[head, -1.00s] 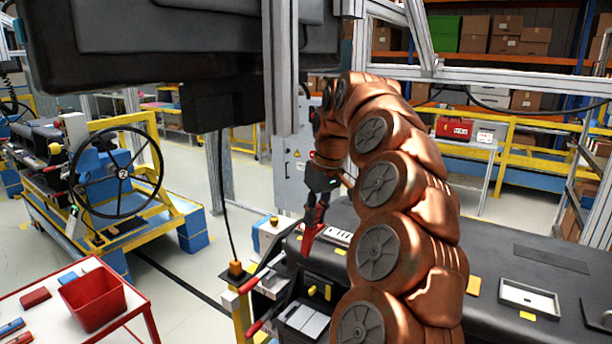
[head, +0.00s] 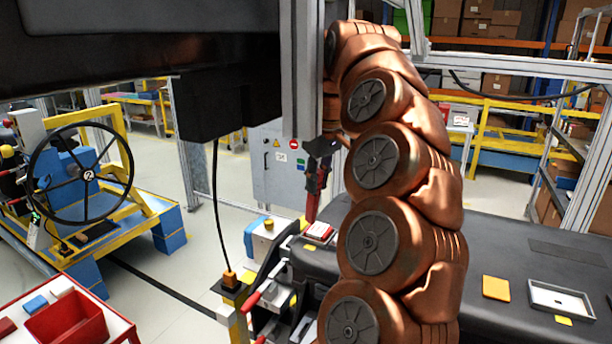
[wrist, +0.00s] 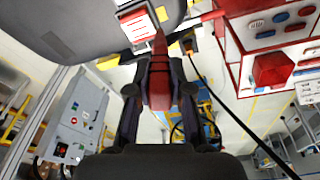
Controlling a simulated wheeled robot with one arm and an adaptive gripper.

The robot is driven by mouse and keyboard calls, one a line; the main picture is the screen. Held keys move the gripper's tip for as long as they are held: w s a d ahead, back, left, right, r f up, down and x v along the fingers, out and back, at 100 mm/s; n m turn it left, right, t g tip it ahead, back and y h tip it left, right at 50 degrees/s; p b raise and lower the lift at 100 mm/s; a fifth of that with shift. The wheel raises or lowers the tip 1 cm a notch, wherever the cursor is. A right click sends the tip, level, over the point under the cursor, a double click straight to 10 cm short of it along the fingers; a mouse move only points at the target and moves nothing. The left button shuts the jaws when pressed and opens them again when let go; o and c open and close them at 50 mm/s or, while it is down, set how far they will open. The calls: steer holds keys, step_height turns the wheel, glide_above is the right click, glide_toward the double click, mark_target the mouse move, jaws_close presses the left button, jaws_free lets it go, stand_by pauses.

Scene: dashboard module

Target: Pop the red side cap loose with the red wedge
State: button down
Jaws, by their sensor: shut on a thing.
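The red wedge (head: 311,209) is held in my gripper (head: 317,182) and points down in the head view. In the wrist view, the wedge (wrist: 159,88) sits between the two dark fingers of my gripper (wrist: 160,68), its narrow end pointing away. A red piece with a white face, which looks like the red side cap (head: 319,230), is at the left end of the black dashboard (head: 490,235). The cap also shows in the wrist view (wrist: 138,24), close to the wedge's tip. I cannot tell whether tip and cap touch.
A metal frame post (head: 301,70) and a hanging black unit (head: 228,100) stand close to my arm. A black cable (head: 218,190) hangs left of the dashboard. A red-edged table with a red bin (head: 65,318) is at lower left. A grey cabinet (head: 277,165) stands behind.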

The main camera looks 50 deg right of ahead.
mark_target(317, 199)
steer(key=shift+f+b, duration=0.35)
steer(key=shift+f, duration=2.7)
steer(key=shift+f+b, duration=0.55)
steer(key=shift+b, duration=0.1)
steer(key=shift+r+p, duration=1)
steer(key=shift+r, duration=2.55)
steer(key=shift+s, duration=0.1)
